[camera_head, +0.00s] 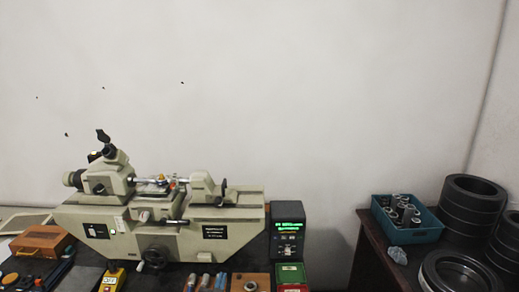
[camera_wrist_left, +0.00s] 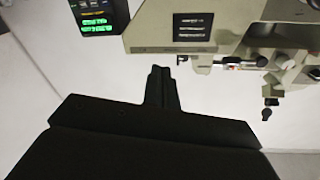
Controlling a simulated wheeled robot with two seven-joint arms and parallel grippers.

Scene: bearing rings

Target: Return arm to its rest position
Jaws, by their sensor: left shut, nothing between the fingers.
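My left gripper (camera_wrist_left: 161,75) shows in the left wrist view as a dark body with its two fingers together, shut and empty. Nothing is between or touching the fingertips. Behind it are the beige measuring machine (camera_wrist_left: 225,40) and the black display box with green digits (camera_wrist_left: 97,15). I cannot make out the left gripper clearly in the head view. My right gripper is in neither view. In the head view the beige measuring machine (camera_head: 180,245) stands on the dark bench at the left, with the display box (camera_head: 287,232) at its right end.
A blue bin (camera_head: 425,233) with several metal rings stands on the right table (camera_head: 378,262). Large dark rings (camera_head: 470,205) stack beside it. A wooden box (camera_head: 40,241), yellow box (camera_head: 112,279) and green box (camera_head: 291,273) lie around the machine. A gap separates bench and table.

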